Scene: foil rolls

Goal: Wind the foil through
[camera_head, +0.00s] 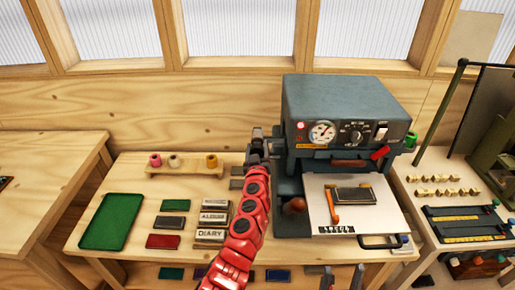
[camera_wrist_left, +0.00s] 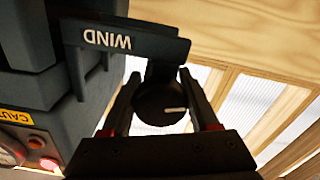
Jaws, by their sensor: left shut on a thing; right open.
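The dark grey foil press (camera_head: 345,105) stands at the back centre, with a round gauge and dials on its front. In the left wrist view, a bracket marked WIND (camera_wrist_left: 115,38) sticks out from the press, with a round black knob (camera_wrist_left: 158,105) below it. My left gripper (camera_head: 258,143) is at the press's left side. Its fingers are shut on the knob, one on each side. My right gripper (camera_head: 342,278) shows only its fingertips at the bottom edge, open and empty. The foil strip itself cannot be made out.
Pink (camera_head: 155,160), cream and gold (camera_head: 211,161) rolls stand on a wooden rack at left. A green tray (camera_head: 110,221), coloured blocks and a DIARY type block (camera_head: 211,235) lie in front. The press's white plate (camera_head: 365,208) bears a dark block (camera_head: 354,195) and an orange-handled tool (camera_head: 331,205).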

